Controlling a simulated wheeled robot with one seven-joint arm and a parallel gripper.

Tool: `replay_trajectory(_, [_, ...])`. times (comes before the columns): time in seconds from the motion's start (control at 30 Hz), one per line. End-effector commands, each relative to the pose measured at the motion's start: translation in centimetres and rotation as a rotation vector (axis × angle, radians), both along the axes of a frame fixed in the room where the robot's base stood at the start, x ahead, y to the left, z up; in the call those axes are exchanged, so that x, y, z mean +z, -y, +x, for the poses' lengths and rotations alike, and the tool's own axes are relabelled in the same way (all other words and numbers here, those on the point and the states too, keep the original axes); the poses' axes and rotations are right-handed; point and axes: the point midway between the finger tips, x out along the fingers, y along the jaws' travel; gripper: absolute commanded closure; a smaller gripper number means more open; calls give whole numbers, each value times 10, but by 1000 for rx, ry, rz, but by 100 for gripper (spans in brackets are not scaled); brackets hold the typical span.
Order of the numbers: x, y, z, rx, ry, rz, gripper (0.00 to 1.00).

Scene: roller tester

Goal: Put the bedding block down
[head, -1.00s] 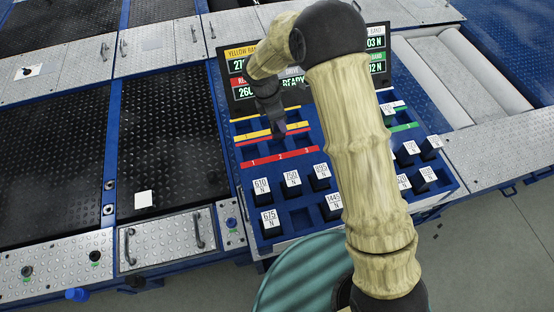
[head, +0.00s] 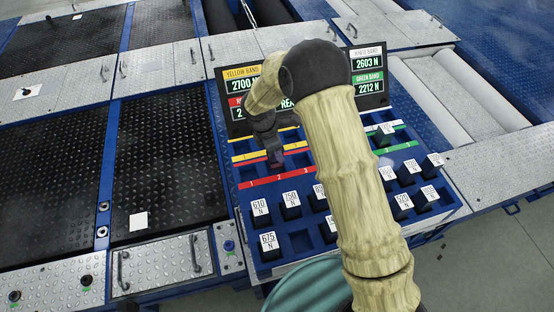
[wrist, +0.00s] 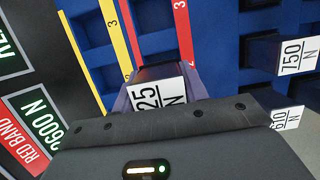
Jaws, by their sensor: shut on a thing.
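My gripper (wrist: 158,88) is shut on a dark block with a white label (wrist: 158,95). In the head view my gripper (head: 274,158) is over the left part of the blue block board (head: 300,262), around the yellow and red strips. The red strip (head: 276,178) and yellow strip (head: 243,157) both also run past the block in the wrist view. The block is mostly hidden in the head view. I cannot tell whether it touches the board.
Several labelled blocks stand in the front pockets, among them 610 N (head: 260,213), 675 N (head: 269,247) and 750 N (head: 290,206). An empty pocket (head: 301,240) shows between them. A display panel (head: 232,124) rises behind the board. My arm hides the board's middle.

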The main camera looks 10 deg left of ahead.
Motion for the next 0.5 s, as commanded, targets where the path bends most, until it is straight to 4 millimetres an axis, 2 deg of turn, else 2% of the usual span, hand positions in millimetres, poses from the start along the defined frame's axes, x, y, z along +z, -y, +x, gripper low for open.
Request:
replay_trajectory(0.17, [-6,0,0,0,-1,0,94])
replay_trajectory(0.4, [-44,-1,0,2,-1,-1,94])
replay_trajectory(0.5, [-50,-1,0,0,0,1,94])
